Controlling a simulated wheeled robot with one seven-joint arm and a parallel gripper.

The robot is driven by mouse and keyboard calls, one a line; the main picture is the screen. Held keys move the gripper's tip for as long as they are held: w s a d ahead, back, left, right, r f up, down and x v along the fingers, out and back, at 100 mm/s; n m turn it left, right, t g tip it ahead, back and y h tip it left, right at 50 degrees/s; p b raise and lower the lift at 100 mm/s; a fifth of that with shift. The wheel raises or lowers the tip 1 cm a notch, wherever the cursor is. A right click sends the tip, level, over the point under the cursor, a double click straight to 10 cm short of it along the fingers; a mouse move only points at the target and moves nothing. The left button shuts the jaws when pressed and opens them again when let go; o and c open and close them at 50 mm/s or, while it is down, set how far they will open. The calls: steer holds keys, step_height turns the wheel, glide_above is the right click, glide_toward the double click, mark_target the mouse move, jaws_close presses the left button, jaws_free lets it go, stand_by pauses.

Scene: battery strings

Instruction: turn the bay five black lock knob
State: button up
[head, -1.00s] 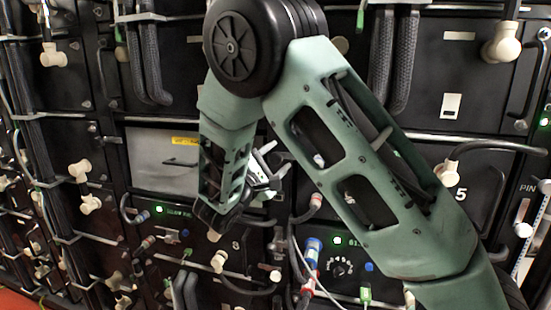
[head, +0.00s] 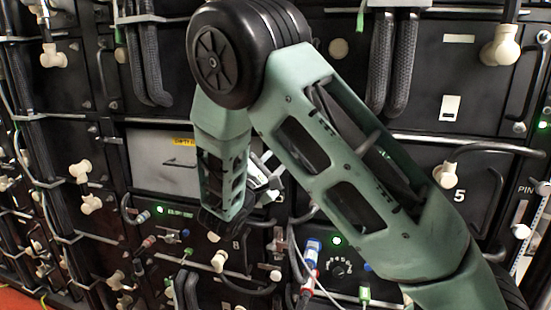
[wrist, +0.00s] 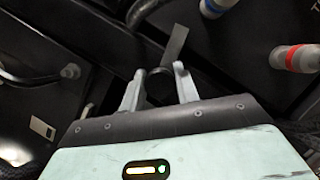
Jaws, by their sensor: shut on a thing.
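My gripper (wrist: 158,86) shows in the wrist view with its two pale fingers on either side of a round black knob (wrist: 160,88). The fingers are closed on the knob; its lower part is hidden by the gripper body. A flat grey strip (wrist: 175,44) stands out just beyond it. In the head view my gripper (head: 262,180) is mostly hidden behind my arm, in front of the rack's middle, and the knob cannot be made out. The number 5 (head: 459,195) marks a black bay front at the right; I cannot tell from the pictures which bay the held knob belongs to.
In the head view blue (head: 313,247) and red plugs, loose cables and a white elbow fitting (head: 446,176) crowd the rack front. A grey panel (head: 160,160) is at left.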

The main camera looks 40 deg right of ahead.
steer(key=n+t+p, duration=0.1)
steer(key=n, duration=0.2)
steer(key=n+t+p, duration=0.2)
steer(key=n, duration=0.1)
steer(key=shift+r+p, duration=0.2)
steer(key=shift+p, duration=0.1)
steer(key=n+t+y+p, duration=0.1)
steer(key=n+p, duration=0.1)
steer(key=n, duration=0.1)
steer(key=n+t+p, duration=0.2)
steer(key=n+p, duration=0.1)
steer(key=n, duration=0.1)
steer(key=shift+y, duration=0.4)
steer(key=n+t+y+p, duration=0.1)
steer(key=n+p, duration=0.1)
steer(key=n, duration=0.1)
steer(key=n+t+y+p, duration=0.1)
steer(key=n+p, duration=0.2)
steer(key=n+t+y+p, duration=0.1)
steer(key=n+p, duration=0.1)
steer(key=n, duration=0.1)
steer(key=shift+f+n+y+p, duration=0.15)
steer(key=shift+n+y+p, duration=0.15)
steer(key=shift+y+p, duration=0.1)
steer(key=shift+f+n, duration=0.15)
steer(key=shift+n, duration=0.15)
steer(key=o, duration=1)
steer(key=shift+c, duration=0.2)
